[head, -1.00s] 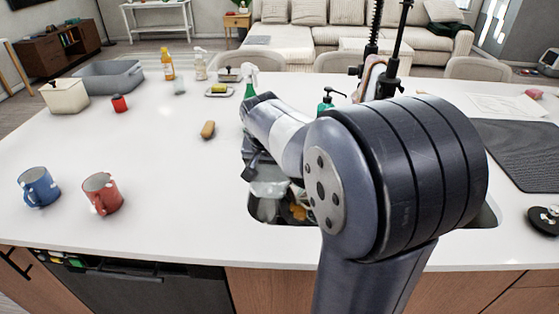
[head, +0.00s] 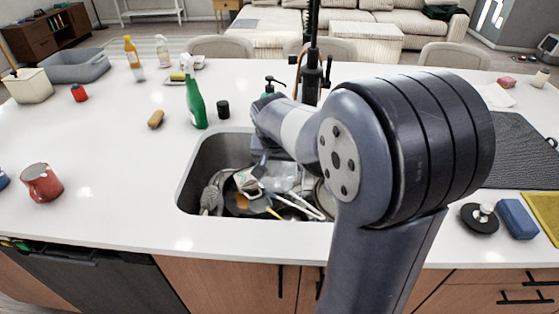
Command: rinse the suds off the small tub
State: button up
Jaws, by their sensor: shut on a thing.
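My gripper (head: 260,166) hangs over the left part of the sink (head: 190,185), mostly hidden by my own arm. Its jaws are shut on a small pale tub (head: 246,183), of which only a part shows below the fingers. I cannot make out any suds on it. The black tap (head: 311,78) rises behind the sink, to the right of the gripper. Its lower part and spout are partly hidden behind my arm.
Dishes and utensils (head: 290,205) lie in the basin beneath the gripper. A green spray bottle (head: 195,103), a dark cup (head: 223,109) and a soap dispenser (head: 270,88) stand behind it. A red mug (head: 41,183) is left. The counter between is clear.

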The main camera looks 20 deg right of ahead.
aim_at(290, 165)
jog(key=w+d+f+p, duration=0.1)
jog(key=w+d+f, duration=0.1)
jog(key=w+d, duration=0.5)
jog(key=shift+w+d+f+p, duration=0.3)
jog(key=shift+w+d, duration=0.1)
jog(key=shift+d, duration=1.55)
jog(key=shift+s+d, duration=0.35)
jog(key=shift+s, duration=0.15)
jog(key=shift+w+a, duration=0.1)
jog(key=shift+w+a, duration=0.25)
jog(key=shift+w, duration=0.15)
jog(key=shift+s+a+b, duration=0.45)
jog(key=shift+s+a, duration=0.35)
jog(key=shift+a, duration=0.3)
jog(key=shift+s+a+b, duration=0.45)
jog(key=shift+s+a, duration=0.3)
jog(key=shift+a, duration=0.35)
jog(key=shift+s+a+b, duration=0.45)
jog(key=shift+s+a, duration=0.35)
jog(key=shift+a, duration=0.3)
